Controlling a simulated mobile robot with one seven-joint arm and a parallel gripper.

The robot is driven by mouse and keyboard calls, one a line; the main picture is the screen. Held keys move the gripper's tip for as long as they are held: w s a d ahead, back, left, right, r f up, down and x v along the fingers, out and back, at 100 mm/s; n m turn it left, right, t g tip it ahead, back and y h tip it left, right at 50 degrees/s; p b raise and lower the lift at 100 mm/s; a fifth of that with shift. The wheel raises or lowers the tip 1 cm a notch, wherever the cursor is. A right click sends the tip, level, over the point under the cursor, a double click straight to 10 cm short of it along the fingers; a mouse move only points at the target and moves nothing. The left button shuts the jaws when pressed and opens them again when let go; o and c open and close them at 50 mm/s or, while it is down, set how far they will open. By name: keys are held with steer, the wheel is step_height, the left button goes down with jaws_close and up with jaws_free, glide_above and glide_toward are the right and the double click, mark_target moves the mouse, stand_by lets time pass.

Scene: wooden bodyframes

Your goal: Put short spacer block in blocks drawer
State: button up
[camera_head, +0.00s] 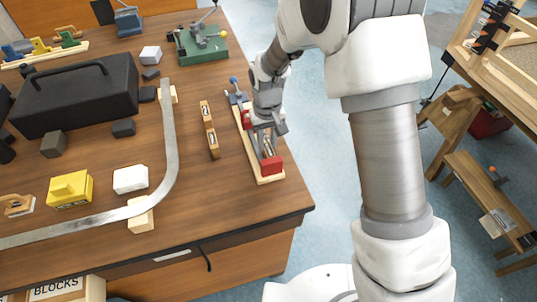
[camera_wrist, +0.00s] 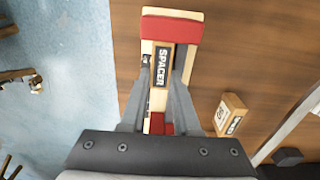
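A wooden block labelled SPACER (camera_wrist: 162,66) lies lengthwise on a long wooden fixture with red ends (camera_wrist: 170,30). In the head view the fixture (camera_head: 271,167) lies near the table's right edge. My gripper (camera_wrist: 161,82) is down at the fixture, its fingers on either side of the block; I cannot tell whether they touch it. The arm and fingers partly hide the block in the head view. A wooden drawer or bin labelled BLOCKS (camera_head: 57,288) shows at the bottom left, under the tabletop; its inside is mostly out of frame.
Two labelled wooden blocks (camera_head: 209,130) lie just left of the fixture. A curved metal strip (camera_head: 168,140) crosses the table. A black toolbox (camera_head: 75,95), yellow block (camera_head: 70,189) and white block (camera_head: 130,179) stand left. A green vise-like tool (camera_head: 202,43) stands behind.

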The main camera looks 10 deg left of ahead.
jaws_close()
steer(key=shift+r, duration=0.1)
steer(key=shift+w, duration=0.15)
steer(key=shift+w+a, duration=0.1)
steer(key=shift+w, duration=0.4)
steer(key=shift+r, duration=0.15)
steer(key=shift+r+p, duration=2.05)
steer(key=shift+r, duration=1.35)
